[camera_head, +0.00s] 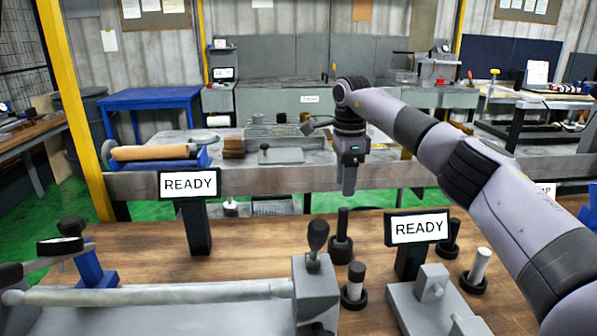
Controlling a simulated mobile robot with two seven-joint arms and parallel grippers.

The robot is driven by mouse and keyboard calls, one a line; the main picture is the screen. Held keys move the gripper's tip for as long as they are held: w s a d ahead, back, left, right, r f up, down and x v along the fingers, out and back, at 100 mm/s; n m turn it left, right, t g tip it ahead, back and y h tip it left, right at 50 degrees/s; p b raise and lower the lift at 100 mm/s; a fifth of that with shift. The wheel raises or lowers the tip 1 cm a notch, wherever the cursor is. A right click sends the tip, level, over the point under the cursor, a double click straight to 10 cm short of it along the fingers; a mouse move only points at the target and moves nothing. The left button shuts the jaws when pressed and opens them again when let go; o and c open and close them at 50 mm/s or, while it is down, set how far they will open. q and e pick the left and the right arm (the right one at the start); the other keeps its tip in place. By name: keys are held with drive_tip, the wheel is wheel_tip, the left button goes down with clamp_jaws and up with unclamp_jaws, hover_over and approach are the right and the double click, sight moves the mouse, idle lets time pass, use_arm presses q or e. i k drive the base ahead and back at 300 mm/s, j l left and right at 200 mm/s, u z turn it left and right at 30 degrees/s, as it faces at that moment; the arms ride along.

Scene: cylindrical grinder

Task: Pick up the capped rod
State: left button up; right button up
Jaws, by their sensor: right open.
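Several short upright rods stand in round black bases on the wooden bench. A rod with a pale body and a dark cap (355,281) stands in the middle, right of the grey fixture. An all-dark rod (342,228) stands behind it. A white rod (479,266) stands at the right, with another dark rod (452,236) behind it. My right gripper (349,192) points down above and just behind the all-dark rod, apart from it, open and holding nothing. Its fingers show edge-on. My left gripper is out of view.
Two READY signs (190,184) (419,228) stand on posts on the wooden bench (250,240). A grey fixture with a dark knob (313,285) and a long pale cylinder (160,293) fills the front left. A grey block fixture (432,290) stands at front right.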

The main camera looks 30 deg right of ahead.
sight(357, 270)
drive_tip(key=k, duration=1.5)
